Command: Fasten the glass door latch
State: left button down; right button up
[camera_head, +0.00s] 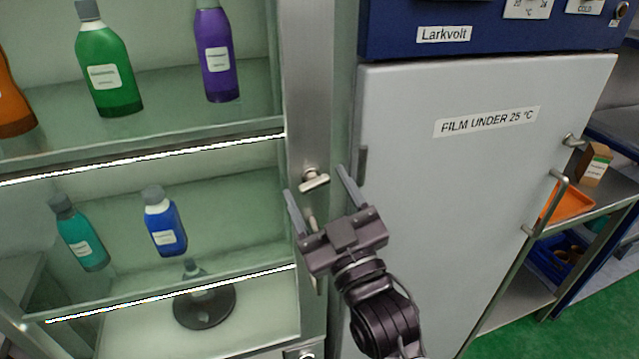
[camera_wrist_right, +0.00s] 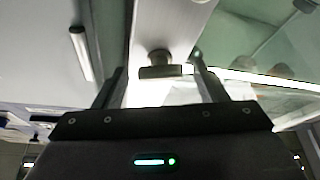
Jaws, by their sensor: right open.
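The glass door latch (camera_head: 313,180) is a small metal turn-piece on the steel door frame, beside the glass cabinet (camera_head: 305,90). In the head view its bar lies roughly crosswise, slightly tilted. My right gripper (camera_head: 319,182) is open and empty, its two fingers pointing at the latch, one on each side. In the right wrist view the latch (camera_wrist_right: 160,66) sits between the open fingers of the right gripper (camera_wrist_right: 158,82). I cannot tell whether either finger touches it. My left gripper is not in view.
Bottles such as the green bottle (camera_head: 106,70) and blue bottle (camera_head: 164,222) stand on shelves behind the glass. A grey cabinet door (camera_head: 450,190) with a bar handle (camera_head: 547,203) stands right of the frame. An orange tray (camera_head: 572,204) lies on a shelf at far right.

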jog(key=c, duration=1)
jog(key=shift+a+m+h, duration=0.15)
jog(key=shift+m+h, duration=0.15)
jog(key=shift+m, duration=0.5)
jog(key=m+t+h, duration=0.1)
jog(key=m+h, duration=0.1)
jog(key=m, duration=0.2)
jog(key=o, duration=1)
jog(key=shift+b, duration=0.3)
